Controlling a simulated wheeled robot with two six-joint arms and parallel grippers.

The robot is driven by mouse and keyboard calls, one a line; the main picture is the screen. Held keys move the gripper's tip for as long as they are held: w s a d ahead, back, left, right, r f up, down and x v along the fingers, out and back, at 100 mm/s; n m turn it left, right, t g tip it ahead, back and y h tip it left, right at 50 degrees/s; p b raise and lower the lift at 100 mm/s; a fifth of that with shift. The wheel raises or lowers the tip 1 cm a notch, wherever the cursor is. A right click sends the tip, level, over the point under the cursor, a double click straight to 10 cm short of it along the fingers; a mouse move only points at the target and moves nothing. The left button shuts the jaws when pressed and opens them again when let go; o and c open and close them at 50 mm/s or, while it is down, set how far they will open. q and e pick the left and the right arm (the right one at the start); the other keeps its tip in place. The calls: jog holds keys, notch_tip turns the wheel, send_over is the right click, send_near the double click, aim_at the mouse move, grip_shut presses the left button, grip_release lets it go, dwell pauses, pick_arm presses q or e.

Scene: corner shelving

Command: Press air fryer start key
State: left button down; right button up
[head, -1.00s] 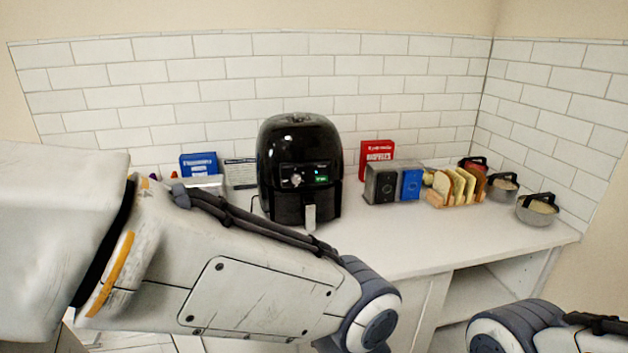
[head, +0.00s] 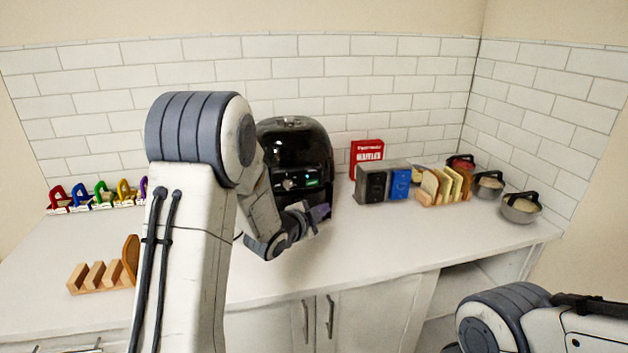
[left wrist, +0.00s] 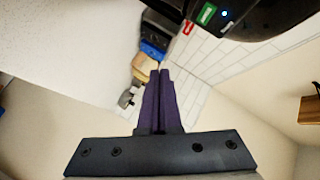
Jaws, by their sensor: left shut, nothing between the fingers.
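The black air fryer (head: 295,140) stands on the counter against the tiled wall. Its front panel has a round knob and a small green-lit display (head: 313,183). In the left wrist view, the air fryer (left wrist: 265,18) fills the upper right corner, with the green patch (left wrist: 206,14) and a small blue light (left wrist: 224,13) beside it. My left gripper (head: 323,212) is shut and empty, in front of the fryer's lower right front. Its purple fingers (left wrist: 165,74) point toward the wall, apart from the panel. Which mark is the start key is too small to tell. My right gripper is out of view.
The front counter is clear.

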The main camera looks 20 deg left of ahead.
pick_arm(q)
jog(key=shift+w+a+r, duration=0.15)
jog(key=shift+a+r, duration=0.05)
jog(key=shift+a, duration=0.3)
jog(key=shift+w, duration=0.1)
jog(key=p, duration=0.3)
send_near(321, 185)
jog(key=w+d+f, duration=0.1)
jog(key=w+d, duration=0.1)
jog(key=shift+w+a+f, duration=0.1)
jog(key=shift+w+a, duration=0.35)
jog(key=shift+w, duration=0.3)
jog(key=shift+w+b, duration=0.1)
jog(key=shift+b, duration=0.2)
dwell(0.9)
jog(key=shift+w+a, duration=0.2)
jog(key=shift+w, duration=0.05)
